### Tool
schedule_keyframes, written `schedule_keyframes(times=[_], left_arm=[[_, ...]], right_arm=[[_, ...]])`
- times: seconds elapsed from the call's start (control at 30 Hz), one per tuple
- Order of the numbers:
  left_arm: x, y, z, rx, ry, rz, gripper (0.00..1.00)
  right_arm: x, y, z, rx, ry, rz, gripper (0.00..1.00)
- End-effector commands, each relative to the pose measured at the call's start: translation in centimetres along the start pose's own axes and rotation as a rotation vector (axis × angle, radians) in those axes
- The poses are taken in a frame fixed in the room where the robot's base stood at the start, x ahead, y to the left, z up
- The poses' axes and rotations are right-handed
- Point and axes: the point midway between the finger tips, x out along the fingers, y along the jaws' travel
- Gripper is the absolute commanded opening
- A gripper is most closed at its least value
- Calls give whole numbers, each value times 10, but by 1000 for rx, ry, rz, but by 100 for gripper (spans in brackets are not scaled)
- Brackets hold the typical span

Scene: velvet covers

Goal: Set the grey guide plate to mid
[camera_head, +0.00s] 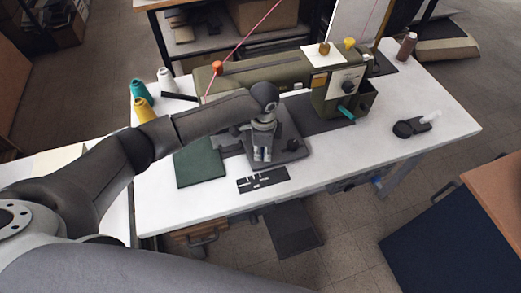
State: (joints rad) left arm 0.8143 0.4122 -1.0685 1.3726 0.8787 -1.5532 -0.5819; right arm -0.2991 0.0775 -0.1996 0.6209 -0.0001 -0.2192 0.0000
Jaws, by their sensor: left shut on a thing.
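The grey guide plate (288,132) lies flat on the white table in front of the sewing machine (262,72). It has a small dark knob on its right part. My left gripper (263,157) reaches over the plate from the left, pointing down, and is shut on it. The gripper and wrist hide part of the plate and the exact place of contact. A dark strip with white marks (263,180) lies just in front of the plate. My right gripper is not in view.
A dark green cloth square (200,163) lies left of the plate. Thread spools stand at the table's left back, including a yellow one (144,110). A dark round object with a pale stick (412,127) lies at the right. The white table (350,150) is clear between.

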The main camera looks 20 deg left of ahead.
Motion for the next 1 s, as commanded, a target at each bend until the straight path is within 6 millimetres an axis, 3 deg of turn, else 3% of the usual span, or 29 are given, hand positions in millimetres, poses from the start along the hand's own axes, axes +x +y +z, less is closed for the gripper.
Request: schedule_keyframes(times=[0.03, 0.07, 0.23, 0.63, 0.77, 1.0], left_arm=[[0, 0, 0, 0, 0, -1, 0], [0, 0, 0, 0, 0, -1, 22], [0, 0, 0, 0, 0, 0, 43], [-7, -1, 0, 0, 0, -1, 43], [-28, -1, 0, 1, 1, -2, 43], [-80, -1, 0, 0, 1, -3, 43]], right_arm=[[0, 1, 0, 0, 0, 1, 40], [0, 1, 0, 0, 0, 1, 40], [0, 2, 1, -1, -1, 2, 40], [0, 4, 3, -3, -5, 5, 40], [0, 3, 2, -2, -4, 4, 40], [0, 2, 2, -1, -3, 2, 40]])
